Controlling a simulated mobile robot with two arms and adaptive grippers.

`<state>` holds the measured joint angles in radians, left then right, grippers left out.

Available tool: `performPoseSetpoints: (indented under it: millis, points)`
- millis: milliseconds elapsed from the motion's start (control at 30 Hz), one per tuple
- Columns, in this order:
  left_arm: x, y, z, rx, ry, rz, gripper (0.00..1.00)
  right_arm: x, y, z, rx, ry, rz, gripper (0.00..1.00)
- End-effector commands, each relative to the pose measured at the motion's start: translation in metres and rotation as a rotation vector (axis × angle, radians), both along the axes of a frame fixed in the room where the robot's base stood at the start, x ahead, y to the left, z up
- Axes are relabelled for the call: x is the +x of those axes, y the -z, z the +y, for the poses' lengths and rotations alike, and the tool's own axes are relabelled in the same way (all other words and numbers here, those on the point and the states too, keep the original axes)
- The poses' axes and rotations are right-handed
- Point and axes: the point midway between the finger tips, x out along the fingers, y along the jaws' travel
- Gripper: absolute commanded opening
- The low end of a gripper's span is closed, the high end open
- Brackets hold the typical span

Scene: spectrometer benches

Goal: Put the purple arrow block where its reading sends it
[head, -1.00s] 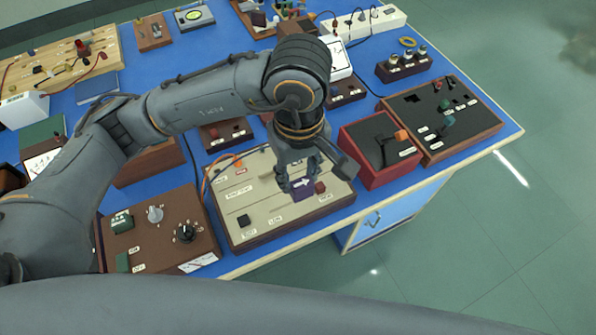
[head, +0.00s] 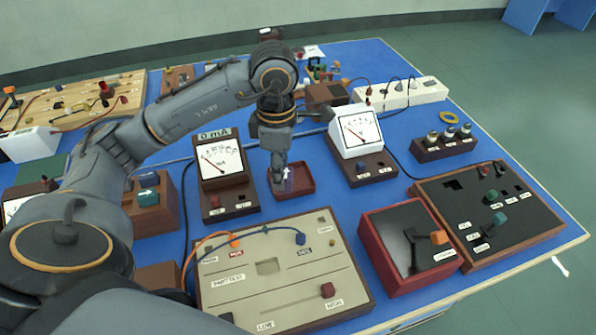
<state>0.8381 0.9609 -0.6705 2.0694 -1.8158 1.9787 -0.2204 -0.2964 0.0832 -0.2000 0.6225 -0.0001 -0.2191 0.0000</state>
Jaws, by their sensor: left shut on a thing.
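The purple block with a white arrow (head: 287,174) is between the fingers of my left gripper (head: 281,182), which is shut on it. The arrow points up in the picture. The block is at a small dark red tray (head: 303,181), within its outline; I cannot tell whether it touches the tray floor. The fingers hide part of the block. My right gripper is not in view.
A meter marked mA (head: 221,165) stands left of the tray, and a white meter (head: 357,130) stands to its right. A wooden holder (head: 150,216) with a teal arrow block is at left. A red lever box (head: 377,240) and a dark panel (head: 540,222) are at right.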

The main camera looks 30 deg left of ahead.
Motion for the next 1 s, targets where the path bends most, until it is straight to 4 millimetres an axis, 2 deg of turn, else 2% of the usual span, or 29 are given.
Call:
performPoseSetpoints:
  millis: [100,233,400,500,767,900,1000]
  points:
    - [0.026,0.01,0.014,-0.002,-0.004,0.004,0.03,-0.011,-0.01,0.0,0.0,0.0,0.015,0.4]
    - [0.054,0.025,0.03,0.0,-0.002,0.004,0.03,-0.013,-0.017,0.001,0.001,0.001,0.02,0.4]
    - [0.076,0.059,0.042,-0.002,0.002,0.004,0.03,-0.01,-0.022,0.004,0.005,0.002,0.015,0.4]
    - [0.086,0.071,0.047,-0.001,0.004,0.002,0.03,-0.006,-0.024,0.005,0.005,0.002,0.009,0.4]
    - [0.096,0.088,0.054,0.001,0.004,0.002,0.03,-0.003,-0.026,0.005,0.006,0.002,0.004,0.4]
    - [0.094,0.107,0.052,-0.001,0.005,0.005,0.03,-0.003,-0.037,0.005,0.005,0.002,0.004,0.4]
    - [0.095,0.116,0.053,0.0,0.006,0.001,0.03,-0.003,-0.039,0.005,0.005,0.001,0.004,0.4]
